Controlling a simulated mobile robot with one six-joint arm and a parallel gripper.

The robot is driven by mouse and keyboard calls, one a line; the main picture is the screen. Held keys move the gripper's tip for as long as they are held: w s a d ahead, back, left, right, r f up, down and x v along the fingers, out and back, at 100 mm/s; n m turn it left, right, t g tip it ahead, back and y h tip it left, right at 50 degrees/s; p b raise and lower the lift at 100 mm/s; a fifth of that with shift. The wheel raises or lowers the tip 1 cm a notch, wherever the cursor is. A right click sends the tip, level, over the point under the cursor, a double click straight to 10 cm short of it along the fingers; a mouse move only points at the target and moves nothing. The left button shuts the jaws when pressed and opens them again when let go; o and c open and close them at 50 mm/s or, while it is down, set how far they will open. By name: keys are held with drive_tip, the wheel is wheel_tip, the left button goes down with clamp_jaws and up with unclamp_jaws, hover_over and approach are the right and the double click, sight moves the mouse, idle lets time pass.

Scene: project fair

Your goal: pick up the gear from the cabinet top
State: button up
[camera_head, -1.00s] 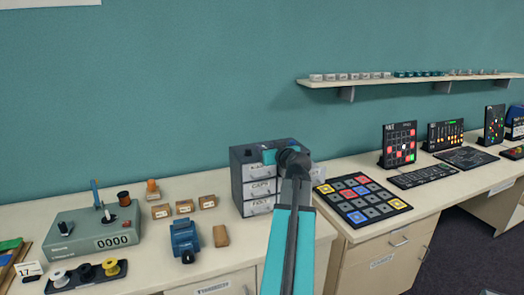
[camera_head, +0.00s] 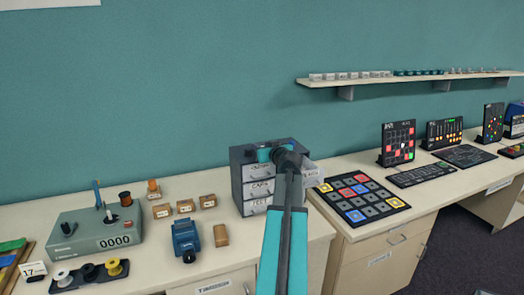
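The small dark grey cabinet (camera_head: 237,183) with pale labelled drawers stands on the bench near the middle of the head view. My arm reaches over it from the front. My gripper (camera_head: 264,154) is at the cabinet's top, seen only as a small teal and dark shape beside my wrist. My wrist and arm cover much of the cabinet's top and right side. I cannot make out the gear; it may be hidden behind my gripper or wrist. Whether the fingers are open or shut does not show.
A keypad board (camera_head: 362,198) lies right of the cabinet. A blue device (camera_head: 186,238) and small wooden blocks (camera_head: 185,206) are to its left, with a grey counter box (camera_head: 98,232) further left. A wall shelf (camera_head: 410,79) hangs at the upper right.

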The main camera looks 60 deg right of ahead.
drive_tip(key=shift+c, duration=0.4)
drive_tip(key=c, duration=0.6)
drive_tip(key=shift+c, duration=0.2)
drive_tip(key=shift+r, duration=0.15)
drive_tip(key=shift+r+b, duration=0.7)
drive_tip(key=shift+r, duration=0.8)
drive_tip(key=shift+s+a+r, duration=0.1)
drive_tip(key=shift+s+a, duration=0.05)
drive_tip(key=shift+a, duration=0.1)
drive_tip(key=s+a+r+b, duration=0.1)
drive_tip(key=s+a+b, duration=0.7)
drive_tip(key=a, duration=0.5)
drive_tip(key=shift+r+b, duration=0.2)
drive_tip(key=shift+b, duration=0.35)
